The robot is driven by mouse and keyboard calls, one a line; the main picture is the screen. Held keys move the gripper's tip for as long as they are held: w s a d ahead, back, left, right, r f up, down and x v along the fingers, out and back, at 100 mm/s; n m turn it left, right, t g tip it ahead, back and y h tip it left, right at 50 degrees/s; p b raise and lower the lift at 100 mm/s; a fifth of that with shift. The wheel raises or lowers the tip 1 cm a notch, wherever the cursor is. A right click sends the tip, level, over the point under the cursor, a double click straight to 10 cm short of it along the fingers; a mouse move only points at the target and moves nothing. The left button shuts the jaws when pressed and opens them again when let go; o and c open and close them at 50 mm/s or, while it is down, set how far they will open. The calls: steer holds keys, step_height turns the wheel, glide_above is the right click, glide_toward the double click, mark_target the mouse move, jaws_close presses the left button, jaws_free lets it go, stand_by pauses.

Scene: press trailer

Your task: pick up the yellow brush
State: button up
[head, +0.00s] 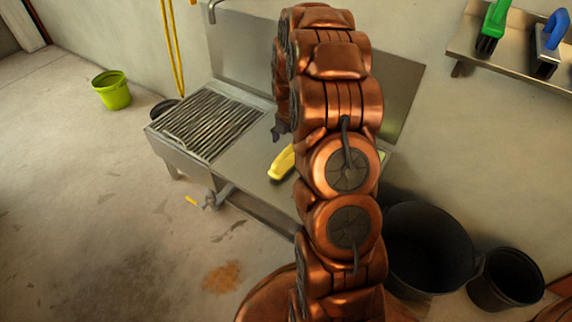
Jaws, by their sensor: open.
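The yellow brush (282,163) lies on the flat steel top of the sink unit (245,165), just left of my copper-coloured arm. Its right end is partly hidden behind the arm. A dark part of my gripper (279,132) shows at the left edge of the arm, a little above the brush in the picture. It looks apart from the brush and holds nothing that I can see. Most of the gripper is hidden by my arm.
A slatted drain grate (207,124) fills the unit's left side. A shelf (510,60) at upper right holds a green brush (493,25) and a blue-handled brush (550,42). Black tubs (430,245) stand at lower right. A lime bucket (112,91) stands on the open floor at left.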

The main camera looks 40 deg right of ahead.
mark_target(286, 161)
steer(key=shift+w+a+f+b, duration=0.15)
steer(key=shift+f+b, duration=0.3)
steer(key=shift+f, duration=0.75)
steer(key=shift+a+f+b, duration=0.2)
steer(key=shift+f+b, duration=0.2)
steer(key=shift+f, duration=0.75)
steer(key=shift+w+a+f+b, duration=0.15)
steer(key=shift+f+b, duration=0.3)
steer(key=shift+f, duration=0.75)
steer(key=c, duration=1.3)
